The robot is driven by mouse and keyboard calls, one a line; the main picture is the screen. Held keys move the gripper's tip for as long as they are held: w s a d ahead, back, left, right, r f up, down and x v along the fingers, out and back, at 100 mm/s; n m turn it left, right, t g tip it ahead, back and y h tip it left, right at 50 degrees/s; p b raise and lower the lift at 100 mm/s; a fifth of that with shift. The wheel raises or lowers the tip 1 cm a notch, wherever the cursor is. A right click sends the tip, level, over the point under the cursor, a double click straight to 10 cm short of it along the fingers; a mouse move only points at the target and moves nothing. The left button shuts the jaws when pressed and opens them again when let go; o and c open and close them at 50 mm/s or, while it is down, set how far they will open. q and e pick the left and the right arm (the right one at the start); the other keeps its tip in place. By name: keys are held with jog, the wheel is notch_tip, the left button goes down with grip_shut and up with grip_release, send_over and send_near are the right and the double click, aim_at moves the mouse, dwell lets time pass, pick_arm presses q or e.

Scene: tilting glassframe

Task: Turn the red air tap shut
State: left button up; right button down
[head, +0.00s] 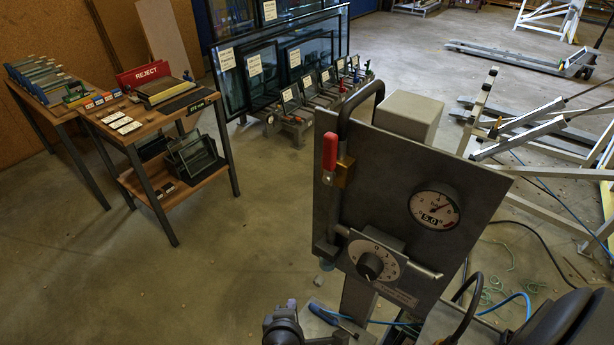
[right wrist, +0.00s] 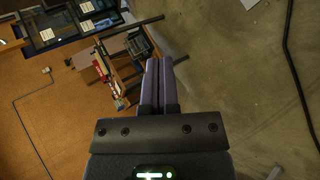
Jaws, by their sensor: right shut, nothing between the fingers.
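The red air tap (head: 330,151) shows in the head view at the upper left of a grey control panel (head: 390,170). Its red lever stands upright beside a brass valve body (head: 345,173), roughly in line with the black hose above. Nothing touches the lever in this view. My right gripper (right wrist: 159,62) is shut and empty in the right wrist view, its fingers together, and the tap is not in that view. Dark arm parts show at the head view's lower right, but I cannot make out the fingertips there. I cannot identify my left gripper.
The panel carries a round gauge (head: 435,209) reading 5.0 and a black dial knob (head: 370,266). A blue-handled tool (head: 325,314) lies below. The REJECT bench (head: 130,128) and glass frames (head: 290,65) stand behind, left. Metal frames (head: 540,125) stand right. Open floor lies between.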

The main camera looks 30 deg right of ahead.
aim_at(330, 159)
jog(key=w+r+m+t+h+p, duration=0.2)
jog(key=r+h+p, duration=0.15)
jog(key=r, duration=1.25)
jog(key=w+r+m+t+h+p, duration=0.1)
jog(key=r+m+h+p, duration=0.2)
jog(key=r, duration=1.3)
pick_arm(q)
notch_tip(330, 159, up, 14)
jog(key=d+p, duration=0.1)
jog(key=p, duration=0.3)
jog(key=shift+w+d+p, duration=0.2)
jog(key=shift+w+p, duration=0.15)
jog(key=shift+w, duration=0.05)
pick_arm(e)
jog(key=w+d+n, duration=0.1)
jog(key=w+d, duration=0.2)
jog(key=d, duration=0.5)
jog(key=shift+d+f, duration=0.25)
jog(key=shift+d, duration=0.05)
pick_arm(q)
jog(key=shift+f, duration=0.15)
